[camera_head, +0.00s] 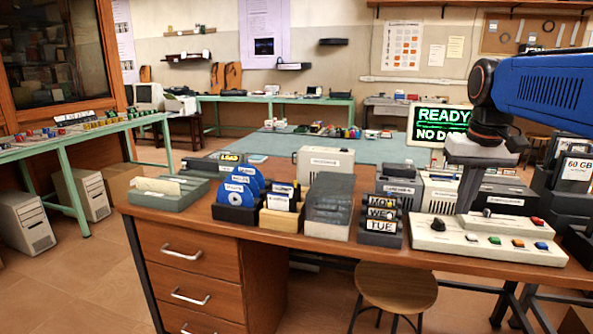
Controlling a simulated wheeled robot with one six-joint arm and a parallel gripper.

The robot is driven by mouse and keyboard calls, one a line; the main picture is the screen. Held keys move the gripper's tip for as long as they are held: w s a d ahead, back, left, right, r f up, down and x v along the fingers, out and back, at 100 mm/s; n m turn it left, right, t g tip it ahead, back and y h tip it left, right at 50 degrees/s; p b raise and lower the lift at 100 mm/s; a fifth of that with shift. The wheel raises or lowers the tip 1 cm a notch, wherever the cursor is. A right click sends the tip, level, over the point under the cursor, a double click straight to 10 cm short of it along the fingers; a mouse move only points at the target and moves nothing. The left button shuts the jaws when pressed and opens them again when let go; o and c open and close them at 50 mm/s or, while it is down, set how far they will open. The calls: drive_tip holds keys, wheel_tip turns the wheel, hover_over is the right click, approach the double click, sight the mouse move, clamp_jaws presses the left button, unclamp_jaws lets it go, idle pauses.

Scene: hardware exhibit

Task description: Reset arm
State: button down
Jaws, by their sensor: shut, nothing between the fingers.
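My arm reaches in from the upper right, with a blue link and a black wrist. My gripper (467,203) hangs below the wrist, a grey body with its fingers pointing down. It is shut and empty. Its tip shows in front of the boxes at the right of the wooden desk (280,246), just behind the cream control panel (487,240) in the picture. The panel has a black knob and several coloured buttons. I cannot tell the gap between the fingertips and the desk.
The desk holds a card tray (168,193), blue discs (236,193), a clear-lidded box (329,207) and a day-label rack (381,222). A screen (440,124) reading READY stands behind my gripper. A stool (396,289) is in front.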

drive_tip(key=s+a+f+n+t, duration=0.1)
drive_tip(key=s+a+f, duration=0.2)
drive_tip(key=s+f, duration=0.6)
drive_tip(key=s+a+f+n+t, duration=0.1)
drive_tip(key=s+a+f, duration=0.3)
drive_tip(key=s+f, duration=0.6)
drive_tip(key=shift+a+f+t, duration=0.3)
drive_tip(key=shift+f+t, duration=0.15)
drive_tip(key=shift+t, duration=0.05)
idle(0.9)
